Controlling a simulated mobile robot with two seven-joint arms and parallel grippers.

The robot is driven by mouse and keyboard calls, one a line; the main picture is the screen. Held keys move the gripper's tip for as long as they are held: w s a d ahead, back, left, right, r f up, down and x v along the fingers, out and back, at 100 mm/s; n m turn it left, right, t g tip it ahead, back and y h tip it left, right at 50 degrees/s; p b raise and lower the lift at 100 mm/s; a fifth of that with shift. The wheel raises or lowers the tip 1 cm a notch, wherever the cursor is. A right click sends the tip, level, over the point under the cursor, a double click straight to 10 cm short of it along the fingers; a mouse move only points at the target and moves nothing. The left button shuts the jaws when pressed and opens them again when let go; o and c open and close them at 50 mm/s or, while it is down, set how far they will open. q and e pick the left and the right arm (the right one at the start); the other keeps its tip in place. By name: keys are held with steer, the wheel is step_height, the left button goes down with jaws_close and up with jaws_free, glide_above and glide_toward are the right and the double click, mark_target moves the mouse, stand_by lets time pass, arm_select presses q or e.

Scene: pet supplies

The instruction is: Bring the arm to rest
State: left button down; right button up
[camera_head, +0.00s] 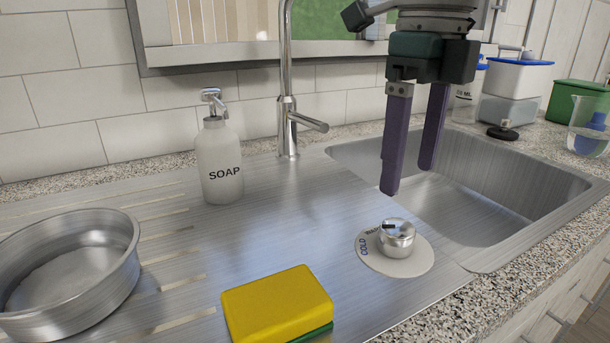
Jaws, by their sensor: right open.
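My right gripper (408,180) hangs from the top of the view with its two purple fingers pointing down. It is open, with a clear gap between the fingers and nothing held. The fingers are in front of the sink basin (500,200), above and behind a round metal knob (397,238) on a pale disc marked COLD. The gripper is apart from the knob. My left gripper is not in view.
A metal bowl (70,275) stands at the left on the drainboard. A white soap bottle (219,165) stands beside the tall faucet (287,110). A yellow sponge (277,304) lies in front. Containers (516,90) and a clear jug (588,130) stand at the back right.

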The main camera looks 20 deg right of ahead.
steer(key=shift+r, duration=0.55)
